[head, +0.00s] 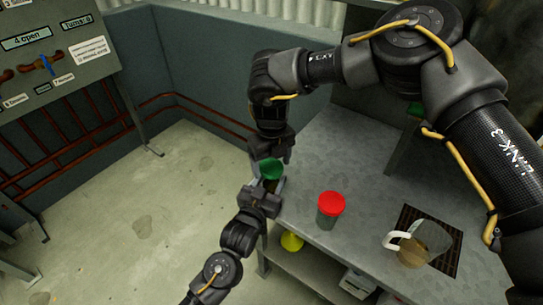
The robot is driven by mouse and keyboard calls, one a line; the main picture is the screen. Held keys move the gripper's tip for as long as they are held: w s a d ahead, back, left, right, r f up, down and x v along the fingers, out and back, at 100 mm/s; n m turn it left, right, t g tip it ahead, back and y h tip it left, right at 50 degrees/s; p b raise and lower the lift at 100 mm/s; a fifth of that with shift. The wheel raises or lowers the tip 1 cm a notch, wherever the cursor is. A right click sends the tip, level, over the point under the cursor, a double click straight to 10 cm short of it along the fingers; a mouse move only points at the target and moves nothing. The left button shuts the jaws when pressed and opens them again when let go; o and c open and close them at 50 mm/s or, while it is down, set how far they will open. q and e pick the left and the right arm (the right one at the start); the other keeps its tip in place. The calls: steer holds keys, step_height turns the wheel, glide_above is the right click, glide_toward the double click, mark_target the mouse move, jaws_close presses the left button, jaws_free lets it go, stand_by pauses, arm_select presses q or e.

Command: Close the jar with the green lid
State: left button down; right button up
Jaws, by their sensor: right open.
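The green lid (271,168) is at the left edge of the metal table, on or just above the dark jar (270,184). Whether the lid is seated cannot be seen. My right gripper (270,156) points down from above at the lid, with its jaws open. My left gripper (268,188) comes from below, and its fingers flank the jar, holding it. The fingertips are small and partly hidden by the lid and jar.
A jar with a red lid (330,210) stands on the table (345,165). A glass pitcher (422,243) stands on a dark grate at the right. A yellow object (291,241) is on the lower shelf. A sign panel (55,50) is at upper left.

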steer(key=c, duration=1)
steer(key=m, duration=0.4)
steer(key=shift+m, duration=0.4)
steer(key=o, duration=1.1)
steer(key=shift+r, duration=0.1)
steer(key=shift+r, duration=2.15)
steer(key=shift+c, duration=0.5)
